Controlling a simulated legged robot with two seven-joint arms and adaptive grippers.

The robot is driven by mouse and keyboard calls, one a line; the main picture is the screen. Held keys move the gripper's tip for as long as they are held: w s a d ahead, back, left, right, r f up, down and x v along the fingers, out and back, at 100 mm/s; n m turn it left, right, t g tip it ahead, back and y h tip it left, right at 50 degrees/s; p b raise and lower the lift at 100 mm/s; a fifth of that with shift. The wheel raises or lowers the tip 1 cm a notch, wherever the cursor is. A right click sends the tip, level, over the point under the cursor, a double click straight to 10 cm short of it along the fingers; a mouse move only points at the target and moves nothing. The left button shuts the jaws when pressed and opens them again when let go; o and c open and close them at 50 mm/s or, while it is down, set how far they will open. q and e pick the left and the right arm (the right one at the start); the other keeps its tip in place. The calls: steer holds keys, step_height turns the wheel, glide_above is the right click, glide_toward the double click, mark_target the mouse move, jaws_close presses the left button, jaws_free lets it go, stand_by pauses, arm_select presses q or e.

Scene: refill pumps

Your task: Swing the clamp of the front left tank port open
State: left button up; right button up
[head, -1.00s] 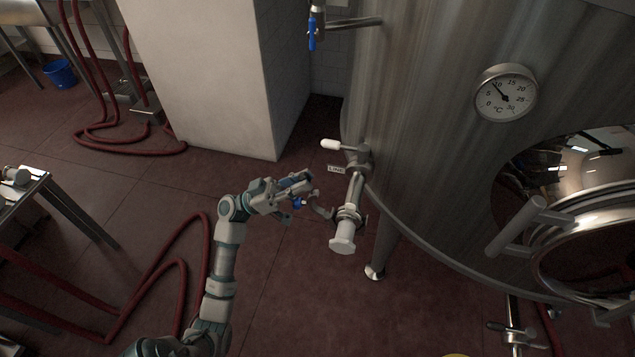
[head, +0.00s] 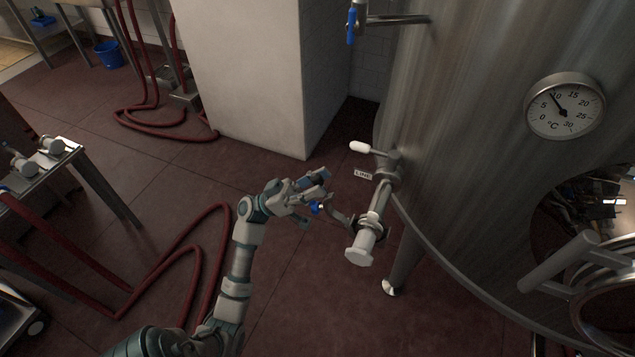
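The front left tank port is a short steel pipe (head: 376,206) with a pale round end cap (head: 358,252), low on the tank's left side. A metal clamp (head: 371,229) sits around the joint behind the cap. A curved clamp piece (head: 340,217) sticks out to the left of the pipe, with a blue knob (head: 317,208) at its end. My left gripper (head: 315,198) is left of the port. Its fingers look spread, with the blue knob near their tips; whether they touch it is unclear. My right gripper is out of view.
A white-handled valve (head: 363,147) sits above the port, beside a small label (head: 363,174). The steel tank (head: 450,130) fills the right, with a tank leg (head: 400,262) below. Red hoses (head: 193,250) lie on the floor left of my arm. A bench (head: 104,191) stands at left.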

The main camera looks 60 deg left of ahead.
arm_select(q)
steer(key=v, duration=1.2)
steer(key=shift+f, duration=0.15)
stand_by(0.3)
